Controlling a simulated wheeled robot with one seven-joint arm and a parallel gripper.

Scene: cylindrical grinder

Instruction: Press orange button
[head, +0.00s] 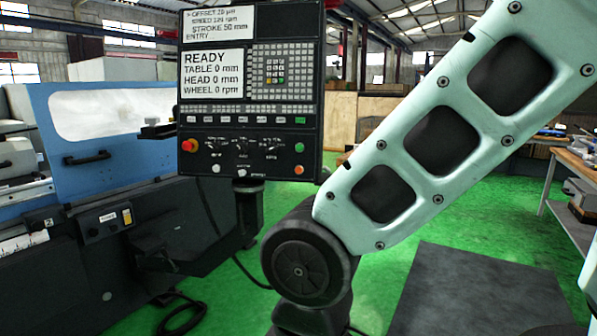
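The control panel (220,150) is a black pendant on a post, facing me in the upper middle of the head view. A small round orange button (299,170) sits at its lower right corner, below a green button (299,147). White buttons lie to its left along the bottom row. A larger red knob (188,146) is at the panel's left edge. The orange button is in plain sight, just left of my arm. My arm crosses the right side and runs down out of the bottom of the picture. My gripper is not in view.
A blue and dark grinding machine (110,130) stands at the left, with a small yellow-marked box (103,221) on its front. A workbench (572,160) stands at the far right. The green floor (380,240) has a dark mat (480,290). A black cable lies near the machine.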

